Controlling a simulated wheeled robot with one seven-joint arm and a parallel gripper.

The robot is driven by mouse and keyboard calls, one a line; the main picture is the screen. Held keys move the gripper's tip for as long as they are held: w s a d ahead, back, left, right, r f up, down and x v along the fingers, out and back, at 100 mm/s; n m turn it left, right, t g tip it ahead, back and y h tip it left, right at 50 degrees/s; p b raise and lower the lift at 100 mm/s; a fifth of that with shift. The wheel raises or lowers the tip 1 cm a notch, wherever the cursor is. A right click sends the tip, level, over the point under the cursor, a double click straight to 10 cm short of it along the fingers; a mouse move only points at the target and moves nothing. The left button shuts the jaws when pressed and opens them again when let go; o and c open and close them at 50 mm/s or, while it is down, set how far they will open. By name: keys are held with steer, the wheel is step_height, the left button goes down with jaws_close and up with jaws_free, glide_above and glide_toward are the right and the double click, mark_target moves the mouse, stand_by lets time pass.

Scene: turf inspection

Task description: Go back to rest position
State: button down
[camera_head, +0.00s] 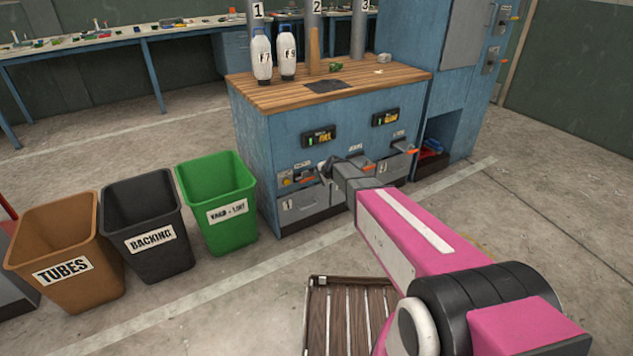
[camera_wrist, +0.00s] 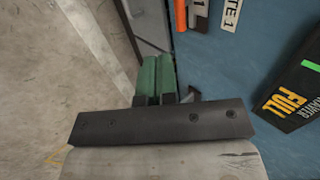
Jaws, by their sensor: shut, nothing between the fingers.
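My pink arm reaches forward to the front of the blue cabinet (camera_head: 258,150). My gripper (camera_head: 325,165) is at the arm's far end, close to the cabinet's front, above a grey drawer (camera_head: 301,204). In the wrist view its two green fingers (camera_wrist: 157,76) lie side by side, shut with nothing seen between them. An orange-tipped handle (camera_wrist: 181,15) shows just beyond the fingers in the wrist view. I cannot tell from these views whether the gripper touches the cabinet.
Brown TUBES (camera_head: 68,290), black BACKING (camera_head: 150,262) and green (camera_head: 232,236) bins stand left of the cabinet. A slatted wooden platform (camera_head: 345,317) is below the arm. A display reading FULL (camera_wrist: 292,100) is right in the wrist view. Floor on the right is clear.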

steer(key=shift+s+d+r, duration=0.25)
steer(key=shift+s+r, duration=0.1)
steer(key=shift+r, duration=0.15)
steer(key=s+d+r+n+g+h, duration=0.1)
steer(key=s+d+r+n+g, duration=0.1)
steer(key=s+d, duration=0.5)
steer(key=s+d+r+n+g+h, duration=0.2)
steer(key=s+d+n, duration=0.3)
steer(key=s, duration=1)
steer(key=s+d+r+n+g+h, duration=0.1)
steer(key=s+d+r+n+g, duration=0.1)
steer(key=s+d, duration=0.8)
steer(key=shift+s+d+r+n+g+h, duration=0.35)
steer(key=shift+s+r+n, duration=0.25)
steer(key=shift+n, duration=0.5)
steer(key=shift+a, duration=0.15)
